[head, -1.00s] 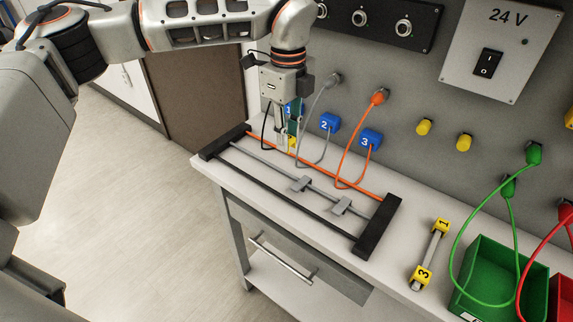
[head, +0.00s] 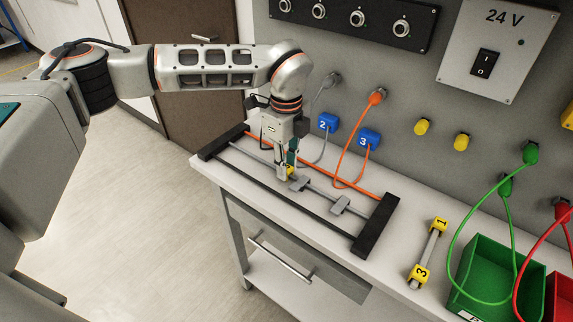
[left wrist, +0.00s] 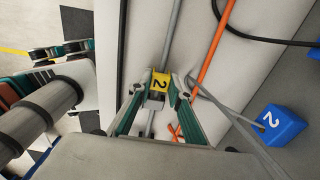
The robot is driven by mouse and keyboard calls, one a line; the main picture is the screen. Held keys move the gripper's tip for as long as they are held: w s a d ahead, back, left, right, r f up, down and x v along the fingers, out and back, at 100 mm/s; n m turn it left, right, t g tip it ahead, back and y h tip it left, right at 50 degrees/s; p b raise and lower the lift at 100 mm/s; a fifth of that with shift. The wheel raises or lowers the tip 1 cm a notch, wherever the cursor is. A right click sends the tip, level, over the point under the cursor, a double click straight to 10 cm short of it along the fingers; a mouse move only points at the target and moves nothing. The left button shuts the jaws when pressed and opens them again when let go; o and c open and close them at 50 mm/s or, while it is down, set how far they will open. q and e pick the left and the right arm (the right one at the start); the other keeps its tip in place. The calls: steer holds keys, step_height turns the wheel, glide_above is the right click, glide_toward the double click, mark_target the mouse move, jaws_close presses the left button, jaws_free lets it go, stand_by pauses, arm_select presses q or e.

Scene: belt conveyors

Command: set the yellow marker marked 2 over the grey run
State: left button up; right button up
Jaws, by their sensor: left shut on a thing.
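The yellow marker marked 2 (left wrist: 160,83) is held between the fingertips of my left gripper (left wrist: 161,85) in the left wrist view. In the head view my left gripper (head: 287,174) points down, and only a small yellow part of the marker (head: 291,170) shows beside its fingers. The grey run (head: 319,193) is the middle bar of the rack, between an orange and a black bar. The grey run (left wrist: 173,35) passes behind the marker in the left wrist view. I cannot tell whether the marker touches it.
Grey clips (head: 340,205) sit along the grey run, one close to my left gripper. The orange bar (head: 350,184) lies behind it, the black bar (head: 290,207) in front. Blue tags (head: 369,139) and looped cables stand at the back. A green bin (head: 490,265) is at right.

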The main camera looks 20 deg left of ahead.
arm_select(q)
steer(key=shift+f, duration=0.15)
steer(key=o, duration=0.8)
steer(key=shift+c, duration=0.2)
steer(key=shift+r, duration=0.25)
step_height(320, 180, up, 12)
steer(key=shift+b, duration=0.35)
steer(key=shift+f, duration=0.1)
